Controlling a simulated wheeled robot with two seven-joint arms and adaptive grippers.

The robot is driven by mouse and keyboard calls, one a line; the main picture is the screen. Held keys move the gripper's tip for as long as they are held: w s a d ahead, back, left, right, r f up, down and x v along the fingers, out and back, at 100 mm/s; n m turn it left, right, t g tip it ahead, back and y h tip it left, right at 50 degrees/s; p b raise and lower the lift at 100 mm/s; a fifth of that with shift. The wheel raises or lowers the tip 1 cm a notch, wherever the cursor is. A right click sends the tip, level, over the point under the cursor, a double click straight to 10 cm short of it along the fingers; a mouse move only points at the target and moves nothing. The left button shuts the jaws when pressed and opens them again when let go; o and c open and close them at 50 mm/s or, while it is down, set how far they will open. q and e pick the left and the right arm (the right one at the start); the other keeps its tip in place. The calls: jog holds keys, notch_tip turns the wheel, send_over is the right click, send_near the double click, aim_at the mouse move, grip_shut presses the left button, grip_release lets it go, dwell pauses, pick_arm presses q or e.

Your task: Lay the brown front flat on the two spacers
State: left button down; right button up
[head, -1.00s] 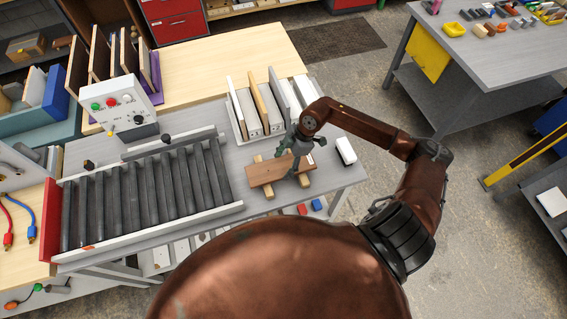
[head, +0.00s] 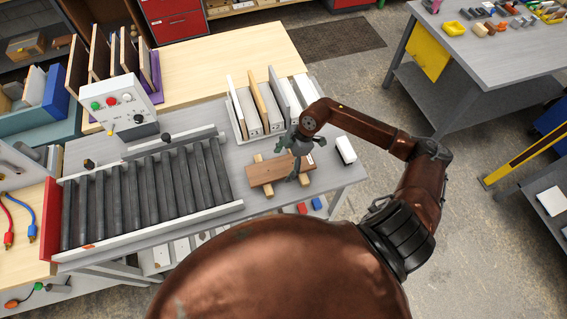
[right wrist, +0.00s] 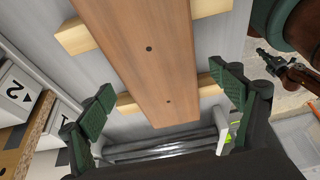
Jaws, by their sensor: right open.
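The brown front (head: 267,171) lies flat across the two wooden spacers (head: 269,191) on the grey table. It also shows in the right wrist view (right wrist: 150,55), crossing both pale spacers (right wrist: 76,38), which stick out on either side of it. My right gripper (head: 296,176) is just above the front's right part. In the right wrist view its green-padded fingers (right wrist: 164,100) are spread wide on either side of the front's end, with gaps between pads and board. It is open and holds nothing.
A roller conveyor (head: 140,195) with a control box fills the table's left part. A rack (head: 238,122) with upright boards stands behind the front. A white block (head: 346,150) sits to its right, near the table edge.

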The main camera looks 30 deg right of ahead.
jog(key=shift+d+r, duration=0.1)
jog(key=shift+r, duration=0.05)
jog(key=v, duration=1.1)
jog(key=shift+r, duration=0.3)
jog(key=shift+s+d, duration=0.1)
jog(key=shift+s+d, duration=0.25)
jog(key=shift+d, duration=0.7)
jog(key=shift+r+p, duration=0.1)
jog(key=shift+p, duration=0.2)
jog(key=p+v, duration=0.6)
jog(key=v, duration=0.2)
jog(key=shift+r, duration=0.25)
